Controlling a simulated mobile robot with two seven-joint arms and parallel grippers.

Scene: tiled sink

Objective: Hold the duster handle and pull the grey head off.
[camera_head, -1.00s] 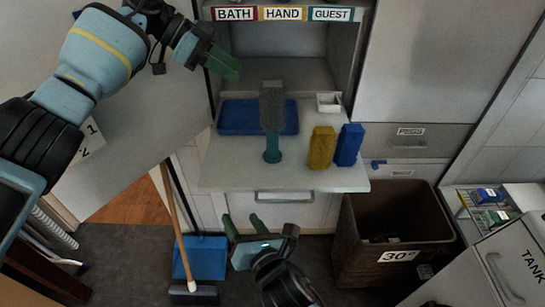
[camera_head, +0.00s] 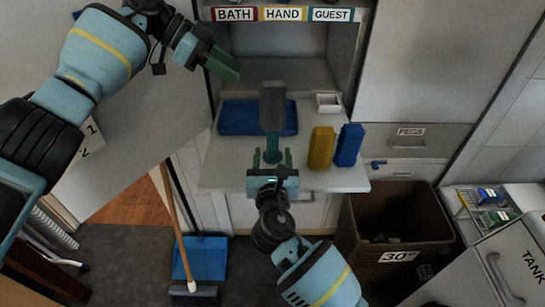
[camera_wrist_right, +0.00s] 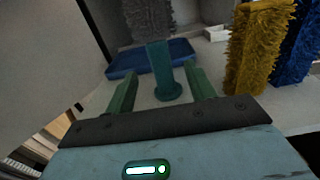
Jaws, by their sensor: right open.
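The duster stands upright on the white counter, with a grey head (camera_head: 272,105) on top and a teal handle (camera_head: 272,147) below, ending in a round base. In the right wrist view the grey head (camera_wrist_right: 147,18) is cut by the top edge and the teal handle (camera_wrist_right: 162,70) shows whole. My right gripper (camera_head: 272,158) is open, its green fingers (camera_wrist_right: 162,90) on either side of the handle's lower part, with gaps visible. My left gripper (camera_head: 224,68) is up and to the left of the grey head, apart from it; whether its fingers are parted is unclear.
A blue tray (camera_head: 232,118) lies behind the duster. A yellow duster head (camera_head: 321,147) and a blue one (camera_head: 348,145) stand to its right, near a small white box (camera_head: 328,102). The counter (camera_head: 225,172) is clear left of the handle. A brown bin (camera_head: 400,225) stands below.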

